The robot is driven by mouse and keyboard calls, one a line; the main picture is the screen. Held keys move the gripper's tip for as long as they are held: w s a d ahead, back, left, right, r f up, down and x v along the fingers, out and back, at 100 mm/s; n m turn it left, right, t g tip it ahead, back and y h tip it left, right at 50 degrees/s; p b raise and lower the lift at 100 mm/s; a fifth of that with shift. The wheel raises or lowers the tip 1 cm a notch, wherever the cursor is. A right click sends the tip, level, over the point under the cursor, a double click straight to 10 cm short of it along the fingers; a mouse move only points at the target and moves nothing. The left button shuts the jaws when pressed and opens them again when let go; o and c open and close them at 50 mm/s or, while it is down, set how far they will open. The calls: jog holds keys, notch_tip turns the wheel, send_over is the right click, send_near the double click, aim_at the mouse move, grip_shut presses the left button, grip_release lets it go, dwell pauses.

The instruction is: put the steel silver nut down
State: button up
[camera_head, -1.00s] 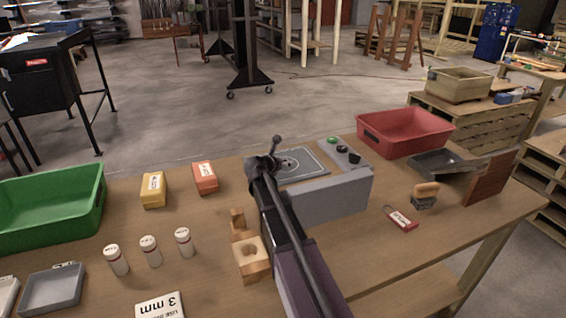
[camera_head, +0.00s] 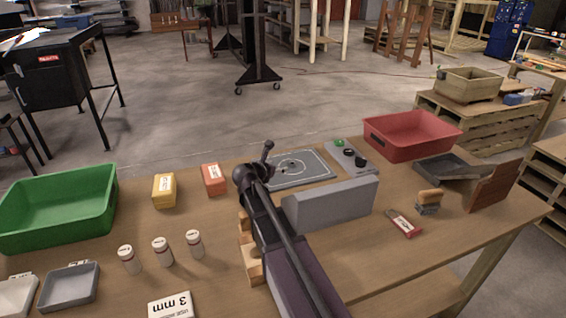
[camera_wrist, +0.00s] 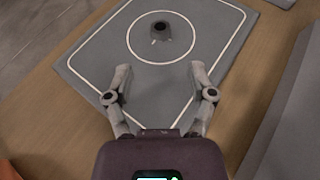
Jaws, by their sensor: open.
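A steel silver nut (camera_wrist: 161,34), grey with a dark hole, rests inside the white circle on a flat grey plate (camera_wrist: 92,62) in the wrist view. In the head view the nut (camera_head: 291,166) is small, and the plate (camera_head: 317,173) lies at the back of the bench. My gripper (camera_wrist: 161,78) is open and empty. Its two fingers point toward the nut, apart from it, with bare plate between them.
A grey raised block (camera_head: 335,203) stands right of my arm, with a button box (camera_head: 350,158) behind it. A red bin (camera_head: 412,135) is at right, a green bin (camera_head: 58,207) at left. Yellow (camera_head: 164,190) and orange (camera_head: 214,179) boxes and several white bottles (camera_head: 162,251) stand left.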

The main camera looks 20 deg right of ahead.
jog(key=shift+v, duration=1.15)
dwell(1.5)
